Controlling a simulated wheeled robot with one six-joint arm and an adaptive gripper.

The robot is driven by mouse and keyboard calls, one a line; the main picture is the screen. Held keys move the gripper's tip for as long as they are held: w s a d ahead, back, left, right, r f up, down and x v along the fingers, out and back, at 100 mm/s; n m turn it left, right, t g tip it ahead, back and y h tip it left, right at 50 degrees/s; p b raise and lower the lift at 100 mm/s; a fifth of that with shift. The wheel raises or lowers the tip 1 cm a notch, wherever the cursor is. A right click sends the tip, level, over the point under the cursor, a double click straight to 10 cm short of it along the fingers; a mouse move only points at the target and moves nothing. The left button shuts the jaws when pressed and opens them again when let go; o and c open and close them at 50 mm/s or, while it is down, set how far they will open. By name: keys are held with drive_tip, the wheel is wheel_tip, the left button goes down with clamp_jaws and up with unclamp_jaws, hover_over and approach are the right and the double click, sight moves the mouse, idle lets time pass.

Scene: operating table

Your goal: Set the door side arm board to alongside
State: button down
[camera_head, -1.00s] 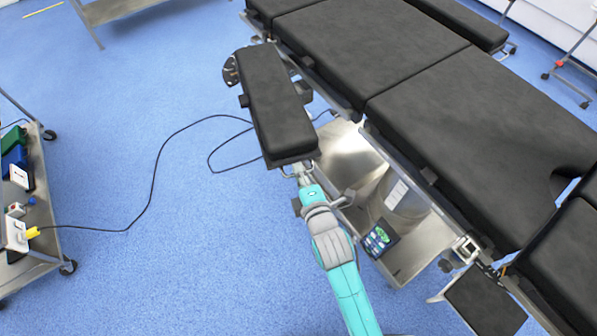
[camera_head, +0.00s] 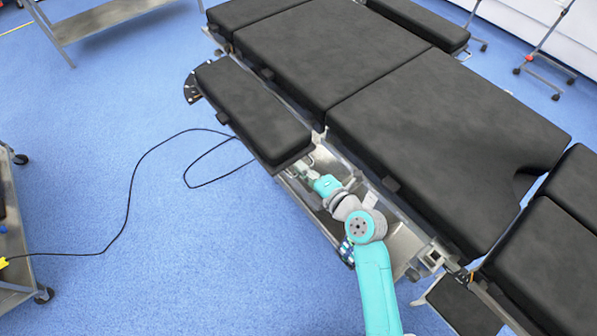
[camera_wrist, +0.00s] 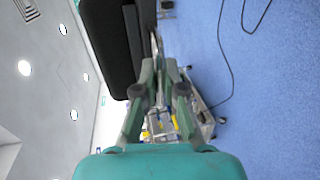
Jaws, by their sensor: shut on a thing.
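The near-side arm board (camera_head: 252,108) is a black padded board in the head view. It lies nearly parallel to the operating table (camera_head: 385,75), close along its near long edge. A dark toothed pivot plate (camera_head: 191,88) shows at its far end. My gripper (camera_head: 309,171) is at the board's near end, its fingertips partly hidden by the pad. In the wrist view the board's dark underside (camera_wrist: 108,45) is at upper left, and my gripper (camera_wrist: 158,75) is shut on a thin metal part of the board (camera_wrist: 155,45).
A black cable (camera_head: 130,190) lies on the blue floor to the left. A cart (camera_head: 20,260) stands at the left edge. The table's metal base (camera_head: 405,245) and side rail (camera_head: 400,200) are close to my arm. Another arm board (camera_head: 425,25) is on the far side.

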sight(296, 149)
drive_tip(key=shift+w+d, duration=0.2)
drive_tip(key=shift+d, duration=0.1)
drive_tip(key=shift+w+d, duration=0.1)
drive_tip(key=shift+d, duration=0.05)
drive_tip(key=c, duration=1.2)
unclamp_jaws()
drive_tip(key=shift+w, duration=0.1)
drive_tip(key=shift+c, duration=0.2)
drive_tip(key=shift+r, duration=0.3)
wheel_tip(296, 149, up, 4)
drive_tip(key=shift+r, duration=0.1)
drive_tip(key=o, duration=0.7)
drive_tip(key=r, duration=0.3)
drive_tip(key=shift+w+r, duration=0.1)
drive_tip(key=shift+w, duration=0.15)
drive_tip(key=shift+s+r, duration=0.25)
drive_tip(key=shift+r, duration=0.9)
drive_tip(key=c, duration=0.7)
